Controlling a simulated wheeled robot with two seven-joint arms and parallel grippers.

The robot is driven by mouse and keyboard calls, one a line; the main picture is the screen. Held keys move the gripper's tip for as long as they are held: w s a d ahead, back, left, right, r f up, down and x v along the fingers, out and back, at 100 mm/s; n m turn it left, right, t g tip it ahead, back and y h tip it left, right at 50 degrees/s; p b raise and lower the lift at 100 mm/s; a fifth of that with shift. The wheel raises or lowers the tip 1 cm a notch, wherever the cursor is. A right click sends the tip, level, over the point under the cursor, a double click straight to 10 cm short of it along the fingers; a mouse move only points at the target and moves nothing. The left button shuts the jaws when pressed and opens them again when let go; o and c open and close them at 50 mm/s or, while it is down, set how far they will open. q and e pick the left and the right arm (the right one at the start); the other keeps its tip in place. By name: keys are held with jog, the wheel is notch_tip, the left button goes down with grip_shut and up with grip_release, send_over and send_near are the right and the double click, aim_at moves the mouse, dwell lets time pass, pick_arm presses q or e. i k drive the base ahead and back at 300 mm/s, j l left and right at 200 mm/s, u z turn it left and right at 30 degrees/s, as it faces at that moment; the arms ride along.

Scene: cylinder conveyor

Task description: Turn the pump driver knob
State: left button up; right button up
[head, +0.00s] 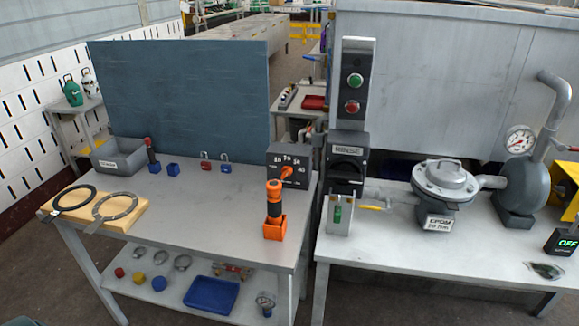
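A dark dial box (289,160) with white numbers around it stands at the right end of the left table. An orange pointer knob (287,172) sits on its front face, partly behind an orange and black upright tool (274,198) in an orange holder (275,228). A black box marked RINSE (347,152) with a black rotary switch (347,173) stands just right of it, under a panel with a green and a red button. No label naming the pump driver is readable.
The left table (215,205) holds a grey bin (120,157), padlocks and a wooden board with rings. The right table (400,245) holds a pump housing (444,180), a gauge (519,139) and an OFF display (567,242). The left table's middle is clear.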

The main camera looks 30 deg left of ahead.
aim_at(287, 171)
jog(key=i+u, duration=0.15)
jog(key=u, duration=0.85)
jog(key=i+l+u, duration=0.45)
jog(key=l+u, duration=0.15)
jog(key=i+l+u, duration=0.15)
jog(key=l+u, duration=0.2)
jog(key=i+l, duration=0.15)
jog(key=l, duration=0.25)
jog(key=i+l, duration=0.15)
jog(key=l, duration=0.2)
jog(key=i+l+u, duration=0.1)
jog(key=l, duration=0.3)
